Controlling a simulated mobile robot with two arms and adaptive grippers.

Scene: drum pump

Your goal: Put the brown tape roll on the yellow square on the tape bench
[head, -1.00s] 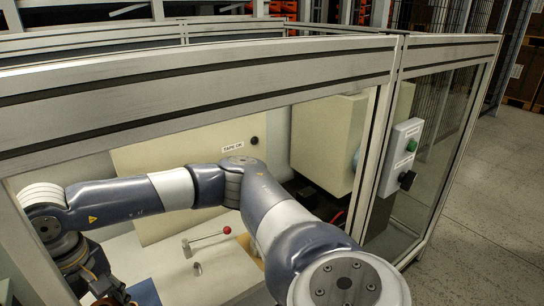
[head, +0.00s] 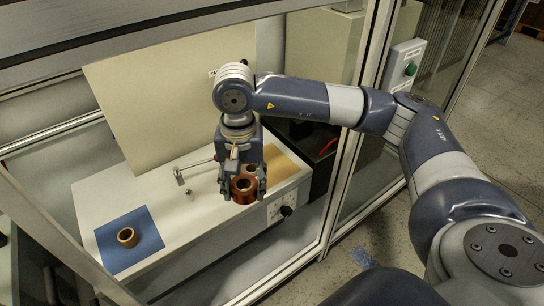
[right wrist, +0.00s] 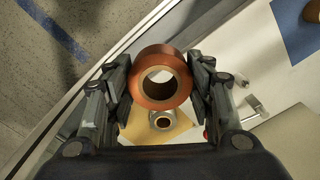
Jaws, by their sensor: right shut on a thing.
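My right gripper (head: 245,188) is shut on the brown tape roll (head: 243,195), a glossy copper-brown ring, and holds it above the front of the white tape bench (head: 95,200). In the right wrist view the brown tape roll (right wrist: 160,76) sits between both fingers of the gripper (right wrist: 160,78), its hole facing the camera. The yellow square (head: 284,164) lies on the bench's right end, partly hidden behind the gripper. In the right wrist view the yellow square (right wrist: 180,131) shows below the roll, with a small ring-shaped thing (right wrist: 162,120) over it. My left gripper is not in view.
A blue square (head: 110,253) with a tan roll (head: 127,238) lies at the bench's left. A lever with a red knob (head: 217,158) stands mid-bench. The cell's metal frame (head: 352,165) rises to the right. A large beige panel (head: 160,85) stands behind.

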